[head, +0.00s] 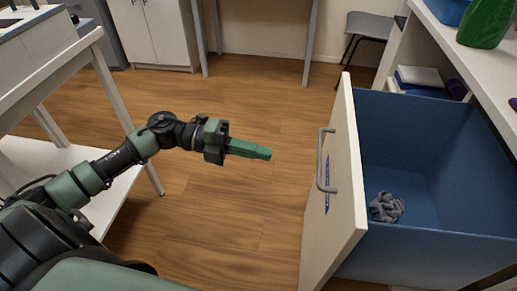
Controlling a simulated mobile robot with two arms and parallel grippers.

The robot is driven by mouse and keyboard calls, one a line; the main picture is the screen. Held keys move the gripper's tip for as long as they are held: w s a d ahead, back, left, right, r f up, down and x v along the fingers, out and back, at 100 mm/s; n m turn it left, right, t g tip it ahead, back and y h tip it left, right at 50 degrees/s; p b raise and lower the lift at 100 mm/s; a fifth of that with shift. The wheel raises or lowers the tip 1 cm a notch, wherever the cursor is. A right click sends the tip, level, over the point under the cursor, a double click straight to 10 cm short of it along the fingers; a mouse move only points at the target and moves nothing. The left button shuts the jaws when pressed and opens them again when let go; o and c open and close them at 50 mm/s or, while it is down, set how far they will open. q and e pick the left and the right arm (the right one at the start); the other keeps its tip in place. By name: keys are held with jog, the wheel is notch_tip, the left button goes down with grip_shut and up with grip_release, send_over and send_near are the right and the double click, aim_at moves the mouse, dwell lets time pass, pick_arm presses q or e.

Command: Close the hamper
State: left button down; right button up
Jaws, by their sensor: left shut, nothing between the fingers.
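The hamper (420,245) is a pulled-out blue bin on the right, behind a white front panel (338,215) with a grey bar handle (323,160). It stands open, and its inside shows from above. A crumpled grey cloth (386,207) lies on its floor. My left gripper (268,153) is shut and empty, in the air left of the front panel, with its green fingers pointing right toward the handle. A gap shows between the fingertips and the handle. My right gripper is not in view.
A white shelf unit (425,25) with folded cloths (418,76) and a green bottle (487,22) stands above and behind the hamper. A white-framed table (90,65) is at left. A grey chair (370,25) stands at the back. The wooden floor (225,205) between is clear.

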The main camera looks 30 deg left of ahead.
pick_arm(q)
jog(key=r+x, duration=0.1)
jog(key=x, duration=0.9)
jog(key=shift+w+r, duration=0.1)
jog(key=shift+r, duration=0.05)
